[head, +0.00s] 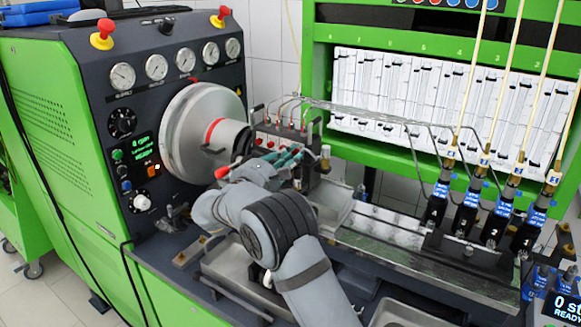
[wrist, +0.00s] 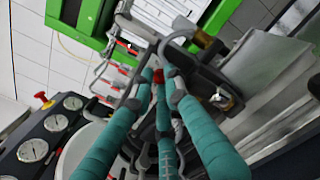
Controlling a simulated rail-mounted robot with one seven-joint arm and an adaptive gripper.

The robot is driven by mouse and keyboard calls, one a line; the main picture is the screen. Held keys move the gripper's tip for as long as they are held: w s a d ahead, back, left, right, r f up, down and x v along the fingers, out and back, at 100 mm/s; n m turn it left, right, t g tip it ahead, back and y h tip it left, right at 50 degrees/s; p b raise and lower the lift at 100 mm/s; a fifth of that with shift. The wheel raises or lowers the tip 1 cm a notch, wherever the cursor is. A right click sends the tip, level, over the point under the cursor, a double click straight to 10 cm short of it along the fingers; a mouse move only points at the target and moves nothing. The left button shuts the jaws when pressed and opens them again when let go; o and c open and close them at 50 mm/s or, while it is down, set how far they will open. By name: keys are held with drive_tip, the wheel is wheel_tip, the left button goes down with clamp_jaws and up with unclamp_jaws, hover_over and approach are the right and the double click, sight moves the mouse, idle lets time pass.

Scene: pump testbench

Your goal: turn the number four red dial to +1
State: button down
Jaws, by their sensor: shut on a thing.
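My gripper (head: 290,156) has teal fingers and reaches to the right end of the pump block (head: 283,135) in the head view. In the wrist view the fingertips (wrist: 161,80) are closed around a small red dial (wrist: 158,76). The fingers cover most of this dial, and its marks cannot be read. Other small red dials (head: 258,141) show to the left on the pump block's front, apart from my gripper. I cannot read the dial numbers.
Thin metal pipes (head: 350,107) run from the top of the pump block to the right. A large grey drum (head: 188,130) stands close on the left. Several injectors (head: 470,207) with hoses stand at the right. Metal trays lie below my arm.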

drive_tip(key=shift+f, duration=0.1)
drive_tip(key=c, duration=1.7)
unclamp_jaws()
drive_tip(key=v, duration=1.2)
drive_tip(key=shift+a, duration=0.1)
